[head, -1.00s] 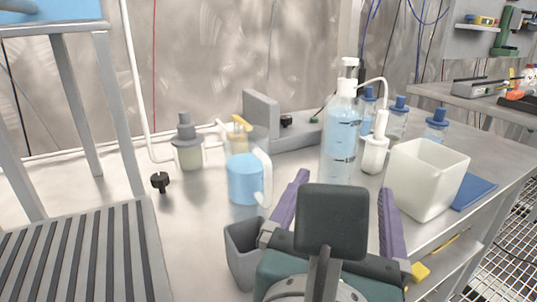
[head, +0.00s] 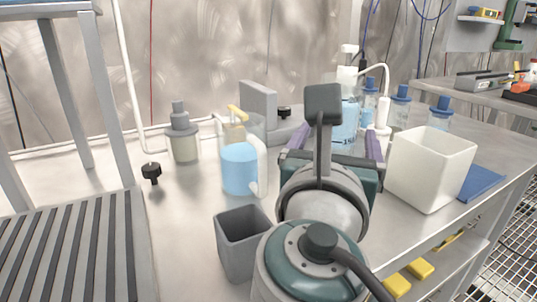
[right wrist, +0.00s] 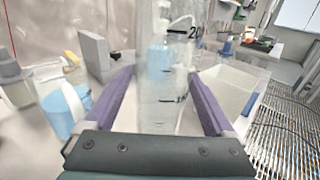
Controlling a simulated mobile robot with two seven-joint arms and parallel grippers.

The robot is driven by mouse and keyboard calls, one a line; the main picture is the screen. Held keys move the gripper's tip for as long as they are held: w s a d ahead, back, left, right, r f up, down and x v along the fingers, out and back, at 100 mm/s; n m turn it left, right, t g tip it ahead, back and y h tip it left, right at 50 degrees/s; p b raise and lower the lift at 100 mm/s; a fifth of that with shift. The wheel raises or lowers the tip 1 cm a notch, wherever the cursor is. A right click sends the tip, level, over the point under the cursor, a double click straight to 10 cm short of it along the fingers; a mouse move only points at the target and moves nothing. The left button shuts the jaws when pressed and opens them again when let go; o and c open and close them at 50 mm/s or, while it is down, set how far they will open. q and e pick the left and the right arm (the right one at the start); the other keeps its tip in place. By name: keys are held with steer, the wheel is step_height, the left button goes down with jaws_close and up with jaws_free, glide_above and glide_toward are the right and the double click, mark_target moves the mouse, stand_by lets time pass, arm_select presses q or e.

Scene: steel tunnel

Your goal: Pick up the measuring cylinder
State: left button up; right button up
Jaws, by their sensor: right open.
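The measuring cylinder (head: 345,122) is a tall clear tube with black graduation marks. In the head view my right arm and gripper hide its lower part. In the right wrist view the cylinder (right wrist: 158,95) stands upright between the two purple fingers. My right gripper (head: 338,133) is open, with one finger on each side of the cylinder; the wrist view shows the fingertips too (right wrist: 161,75). Whether either finger touches it is unclear. A wash bottle with a bent white spout (head: 384,110) stands just behind and to the right. My left gripper is not in view.
A blue-filled jug (head: 238,169) and an empty grey cup (head: 240,238) stand left of my right arm. A white bin (head: 430,172) is close on the right, beside a blue pad (head: 482,184). Several blue-capped bottles (head: 400,108) stand behind. A grey-capped bottle (head: 183,145) is farther left.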

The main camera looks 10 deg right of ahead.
jaws_close()
stand_by(0.7)
